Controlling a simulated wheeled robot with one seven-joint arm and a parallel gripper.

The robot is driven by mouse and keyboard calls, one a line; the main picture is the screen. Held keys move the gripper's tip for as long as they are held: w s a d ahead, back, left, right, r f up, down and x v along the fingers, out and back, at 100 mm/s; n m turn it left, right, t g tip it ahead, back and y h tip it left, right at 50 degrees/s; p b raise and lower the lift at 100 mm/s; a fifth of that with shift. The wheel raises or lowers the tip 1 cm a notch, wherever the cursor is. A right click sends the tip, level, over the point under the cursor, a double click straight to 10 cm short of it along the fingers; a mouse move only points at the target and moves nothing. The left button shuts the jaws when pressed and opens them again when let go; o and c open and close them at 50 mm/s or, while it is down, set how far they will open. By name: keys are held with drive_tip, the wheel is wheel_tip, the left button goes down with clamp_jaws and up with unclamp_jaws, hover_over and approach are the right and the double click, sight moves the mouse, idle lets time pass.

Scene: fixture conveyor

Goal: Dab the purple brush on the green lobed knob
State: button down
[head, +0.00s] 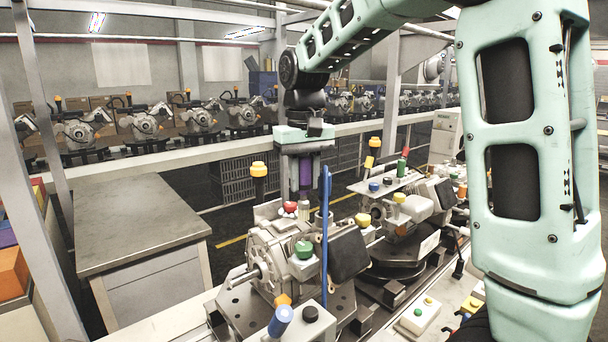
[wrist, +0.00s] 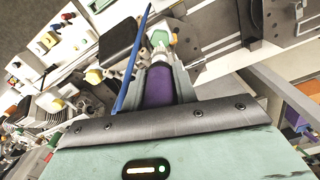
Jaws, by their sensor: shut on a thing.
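My gripper (head: 305,186) points down above the grey machine fixture and is shut on the purple brush (head: 306,172). In the wrist view the purple brush (wrist: 158,86) stands between the two grey fingers (wrist: 160,62). A pale piece below the fingers may be the brush's tip; I cannot tell for sure. A green shape past the fingertips in the wrist view (wrist: 159,38) looks like this knob, partly hidden.
A tall blue rod (head: 325,225) stands right of the knob, beside a black box (head: 348,255). A red knob (head: 290,207) is close behind. A blue-capped post (head: 280,320) stands in front. A bare grey table (head: 130,225) is at left.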

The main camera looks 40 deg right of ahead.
sight(304, 219)
drive_tip(key=shift+f+b, duration=1.65)
drive_tip(key=shift+f, duration=1.25)
drive_tip(key=shift+f, duration=0.45)
drive_tip(key=shift+r, duration=0.1)
wheel_tip(304, 219, up, 7)
drive_tip(key=p, duration=0.6)
